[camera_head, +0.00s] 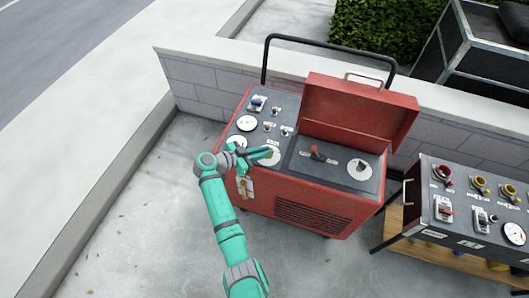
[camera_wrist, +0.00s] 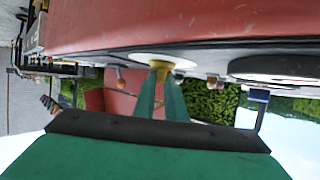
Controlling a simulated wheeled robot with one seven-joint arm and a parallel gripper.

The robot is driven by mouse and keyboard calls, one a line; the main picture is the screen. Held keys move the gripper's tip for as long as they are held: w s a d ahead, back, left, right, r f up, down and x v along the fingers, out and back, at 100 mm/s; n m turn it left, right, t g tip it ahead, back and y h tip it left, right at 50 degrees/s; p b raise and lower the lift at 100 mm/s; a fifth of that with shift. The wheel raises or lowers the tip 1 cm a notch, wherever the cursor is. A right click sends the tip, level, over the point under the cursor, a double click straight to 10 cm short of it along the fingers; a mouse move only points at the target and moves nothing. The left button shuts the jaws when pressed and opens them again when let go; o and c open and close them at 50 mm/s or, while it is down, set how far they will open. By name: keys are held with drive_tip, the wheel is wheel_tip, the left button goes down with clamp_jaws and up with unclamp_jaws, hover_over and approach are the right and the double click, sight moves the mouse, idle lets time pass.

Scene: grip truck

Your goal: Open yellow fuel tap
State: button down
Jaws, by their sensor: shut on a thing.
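The yellow fuel tap (camera_wrist: 161,65) shows in the wrist view on a pale round plate (camera_wrist: 143,58) on the red machine's dark panel. My gripper (camera_wrist: 161,82) is shut on the tap, with its two teal fingers on either side of it. In the head view my gripper (camera_head: 265,154) reaches the left part of the panel on the red machine (camera_head: 305,210).
Dials and switches (camera_head: 257,104) sit beside and behind my gripper. A raised red lid (camera_head: 355,112), an orange lever (camera_head: 315,152) and another round plate (camera_head: 360,169) are to the right. A second panel (camera_head: 465,225) with red and yellow knobs stands far right. Clear concrete lies left.

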drive_tip(key=shift+a+f+m+g, duration=0.2)
drive_tip(key=shift+m+g, duration=0.3)
drive_tip(key=shift+g, duration=0.2)
drive_tip(key=c, duration=1.8)
unclamp_jaws()
drive_tip(key=shift+d, duration=0.1)
drive_tip(key=shift+r, duration=0.1)
drive_tip(key=v, duration=1)
drive_tip(key=shift+a, duration=0.45)
drive_tip(key=shift+s, duration=0.15)
